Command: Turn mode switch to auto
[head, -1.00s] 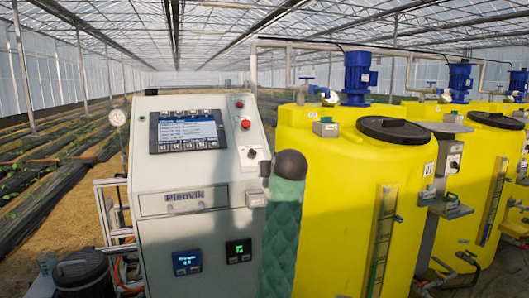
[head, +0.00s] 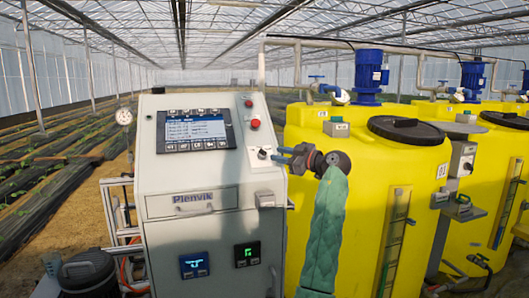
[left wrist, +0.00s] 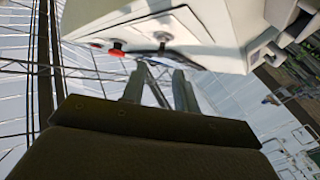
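The grey control cabinet (head: 160,245) stands left of the yellow tanks in the head view. A small dark knob on a pale plate (head: 262,153), likely the mode switch, sits at the right of its sloped panel. My left gripper (head: 281,155) is just to the right of this knob and points at it. They look close but apart; contact is hard to judge. In the left wrist view my left gripper (left wrist: 158,88) shows two separate fingers with a gap and nothing held. The panel face lies beyond the fingertips. The switch's setting is too small to read. My right gripper is not in view.
Above the knob are a red button (head: 254,124) and a smaller red one. A screen (head: 194,131) is to their left. A grey latch (head: 266,199) sticks out below the knob. A yellow tank (head: 372,140) stands close behind my left arm.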

